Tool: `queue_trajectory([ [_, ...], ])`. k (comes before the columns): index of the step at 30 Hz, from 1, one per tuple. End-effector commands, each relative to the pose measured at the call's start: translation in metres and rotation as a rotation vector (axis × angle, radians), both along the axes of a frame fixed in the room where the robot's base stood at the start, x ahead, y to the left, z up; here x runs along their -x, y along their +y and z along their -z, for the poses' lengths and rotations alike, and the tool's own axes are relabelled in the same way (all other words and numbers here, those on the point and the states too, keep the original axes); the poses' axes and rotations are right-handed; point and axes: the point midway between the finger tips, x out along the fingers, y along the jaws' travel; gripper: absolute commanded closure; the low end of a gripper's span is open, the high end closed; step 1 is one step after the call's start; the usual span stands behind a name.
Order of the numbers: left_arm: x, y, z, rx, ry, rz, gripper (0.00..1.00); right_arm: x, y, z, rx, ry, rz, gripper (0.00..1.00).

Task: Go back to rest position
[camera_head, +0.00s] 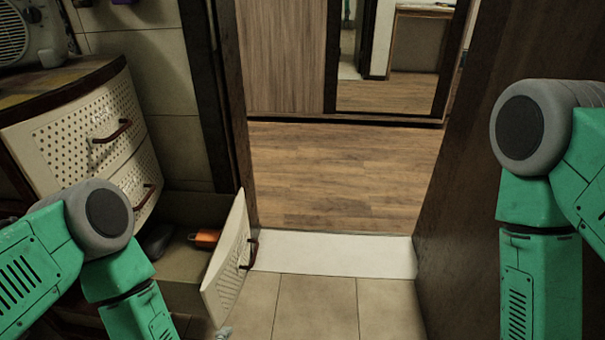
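My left arm (100,235) comes in from the left, bent, with its lower link pointing down toward the bottom edge. My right arm (545,190) is on the right, with its lower link hanging down past the bottom edge. No fingers of the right gripper show. A small pale grey bit at the bottom edge, below the open drawer, may belong to my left gripper, but I cannot tell its state.
A cabinet (70,125) stands at left with its bottom drawer (228,262) pulled open. An orange object (206,237) and a dark one lie inside. A doorway opens ahead onto a wood floor (340,180); a brown door (450,200) stands at right. The tiled floor (315,305) is clear.

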Motion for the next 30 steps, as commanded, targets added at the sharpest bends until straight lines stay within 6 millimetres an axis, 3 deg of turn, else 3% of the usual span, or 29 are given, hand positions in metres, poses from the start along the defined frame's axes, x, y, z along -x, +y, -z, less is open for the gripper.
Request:
queue_trajectory([
  [5, 0.038, 0.012, -0.03, -0.297, 0.208, 0.361, 0.69, 0.0, 0.0, -0.036, 0.0, 0.0, 0.0, 0.6],
  [10, 0.104, 0.056, -0.075, -0.646, 0.468, 0.873, 0.69, 0.0, 0.0, -0.075, 0.0, 0.0, 0.0, 0.6],
  [12, 0.131, 0.077, -0.095, -0.741, 0.558, 1.059, 0.69, 0.0, 0.0, -0.087, 0.0, 0.0, 0.0, 0.6],
  [16, 0.167, 0.104, -0.121, -0.83, 0.665, 1.301, 0.69, 0.0, 0.0, -0.098, 0.0, 0.0, 0.0, 0.6],
  [21, 0.184, 0.116, -0.133, -0.857, 0.713, 1.417, 0.69, 0.0, 0.0, -0.101, 0.0, 0.0, 0.0, 0.6],
  [30, 0.185, 0.116, -0.131, -0.858, 0.712, 1.421, 0.69, 0.0, 0.0, -0.1, 0.0, 0.0, 0.0, 0.6],
])
